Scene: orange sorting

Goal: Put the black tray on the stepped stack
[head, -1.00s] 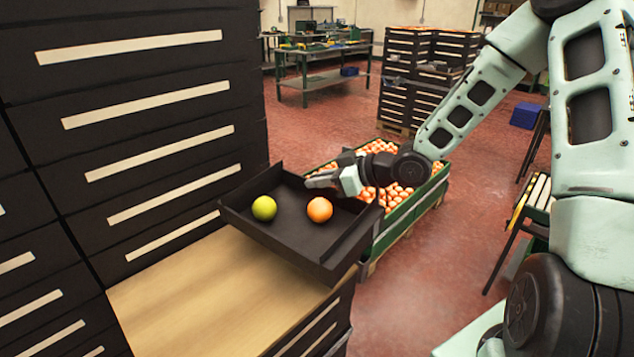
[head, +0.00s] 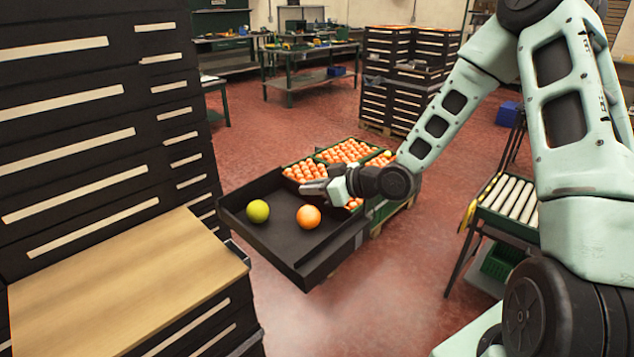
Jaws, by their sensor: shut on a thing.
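The black tray (head: 290,262) is held in the air near the middle of the head view, roughly level. A yellow-green fruit (head: 258,211) and an orange (head: 308,217) lie in it. My gripper (head: 318,189) is shut on the tray's far right wall; the fingertips' exact contact is hard to see. Stacks of black trays with pale label strips (head: 80,150) stand at the left. A lower stack there has a light wooden top (head: 120,275), left of the held tray. A stepped stack of black trays (head: 410,75) stands on a pallet in the back.
Green crates full of oranges (head: 348,150) stand behind the held tray. A roller conveyor (head: 505,200) is at the right, with a green crate (head: 500,262) below. Workbenches (head: 310,62) are at the back. The red floor (head: 390,290) is open in front.

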